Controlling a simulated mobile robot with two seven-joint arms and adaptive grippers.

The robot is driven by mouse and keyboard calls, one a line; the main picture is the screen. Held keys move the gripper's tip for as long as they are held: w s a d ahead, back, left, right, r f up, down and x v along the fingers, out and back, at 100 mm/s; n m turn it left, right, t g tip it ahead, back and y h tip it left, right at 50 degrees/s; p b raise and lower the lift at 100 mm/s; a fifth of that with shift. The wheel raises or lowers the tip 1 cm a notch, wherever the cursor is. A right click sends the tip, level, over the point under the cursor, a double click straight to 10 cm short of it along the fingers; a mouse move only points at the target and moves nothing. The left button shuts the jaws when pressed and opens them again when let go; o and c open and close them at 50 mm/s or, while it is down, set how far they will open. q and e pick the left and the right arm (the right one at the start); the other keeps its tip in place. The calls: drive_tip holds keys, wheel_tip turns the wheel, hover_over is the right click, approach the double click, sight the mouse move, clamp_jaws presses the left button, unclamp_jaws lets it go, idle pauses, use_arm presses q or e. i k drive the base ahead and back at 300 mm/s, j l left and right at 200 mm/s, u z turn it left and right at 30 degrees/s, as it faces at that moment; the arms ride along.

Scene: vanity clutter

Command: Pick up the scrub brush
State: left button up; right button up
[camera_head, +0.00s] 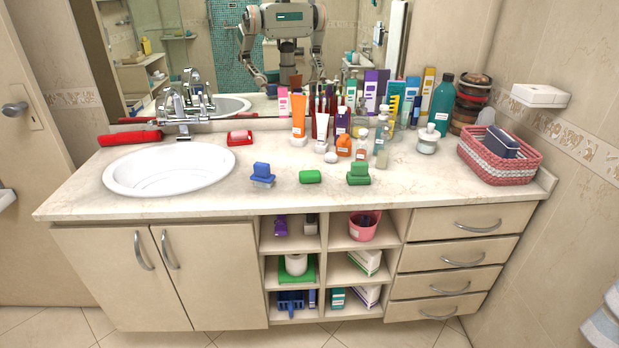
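Several brush-like items with raised handles are on the pale counter (215,205). A blue one (262,172) stands near the front, right of the sink. A green one (359,174) stands farther right. A red one (239,138) lies behind the sink's right side. I cannot tell which one is the scrub brush the task names. Neither of my grippers is directly in view. The mirror (245,70) reflects my body and arms, too small to tell the gripper states.
A white sink (170,170) with a faucet fills the counter's left. A green roll-shaped item (310,176) lies between the blue and green brushes. Crowded bottles and tubes stand behind, and a pink basket (500,165) sits at right. The front counter strip is clear.

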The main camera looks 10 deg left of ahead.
sight(262, 177)
drive_tip(key=i+j+z, duration=0.15)
drive_tip(key=j+z, duration=0.2)
drive_tip(key=j, duration=0.3)
drive_tip(key=i+j+z, duration=0.1)
drive_tip(key=j+z, duration=0.3)
drive_tip(key=j, duration=0.3)
